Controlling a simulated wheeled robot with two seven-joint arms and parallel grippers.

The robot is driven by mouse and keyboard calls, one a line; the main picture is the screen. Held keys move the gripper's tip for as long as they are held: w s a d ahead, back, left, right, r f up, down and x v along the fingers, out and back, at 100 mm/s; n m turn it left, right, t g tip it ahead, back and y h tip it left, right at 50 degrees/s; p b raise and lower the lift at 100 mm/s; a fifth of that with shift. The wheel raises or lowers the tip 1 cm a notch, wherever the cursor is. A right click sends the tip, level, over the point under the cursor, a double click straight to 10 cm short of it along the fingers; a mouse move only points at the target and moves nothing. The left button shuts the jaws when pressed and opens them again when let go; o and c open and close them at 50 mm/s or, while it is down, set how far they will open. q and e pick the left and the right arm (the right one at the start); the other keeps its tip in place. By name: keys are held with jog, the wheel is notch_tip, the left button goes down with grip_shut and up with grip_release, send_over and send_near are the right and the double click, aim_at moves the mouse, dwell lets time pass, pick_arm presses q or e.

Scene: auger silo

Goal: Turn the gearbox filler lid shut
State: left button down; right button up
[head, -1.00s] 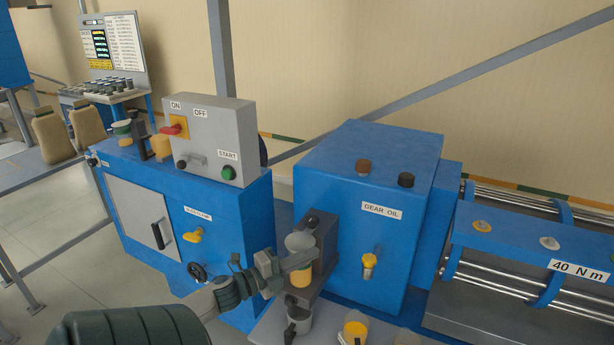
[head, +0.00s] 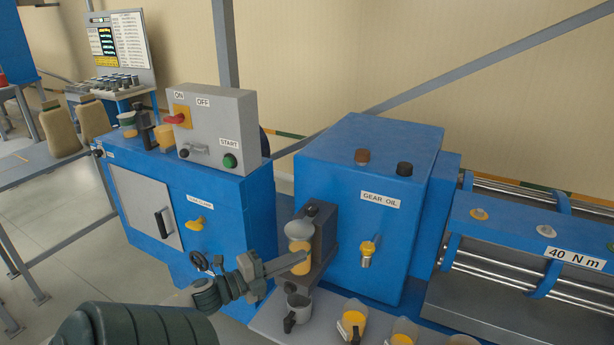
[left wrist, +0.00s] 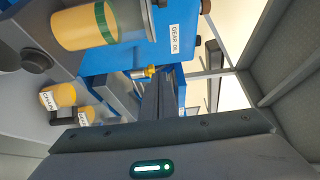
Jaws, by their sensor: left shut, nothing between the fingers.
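The blue gearbox (head: 335,175) carries a "GEAR OIL" label (head: 380,200), and this label also shows in the left wrist view (left wrist: 174,38). A dark bracket (head: 322,232) stands at its left front. Whether the disc is seated cannot be told. My right gripper is not in view.
A brass-coloured tap (head: 367,252) is on the gearbox front. A grey mug (head: 298,309) and several yellow cups (head: 353,322) stand on the ledge below. A grey switch box (head: 215,125) tops the blue cabinet at left. Rods and a beam lie right.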

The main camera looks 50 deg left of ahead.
pick_arm(q)
jog(key=s, duration=0.2)
jog(key=shift+s+a+b, duration=0.15)
jog(key=shift+s+b, duration=0.15)
jog(key=shift+s, duration=0.05)
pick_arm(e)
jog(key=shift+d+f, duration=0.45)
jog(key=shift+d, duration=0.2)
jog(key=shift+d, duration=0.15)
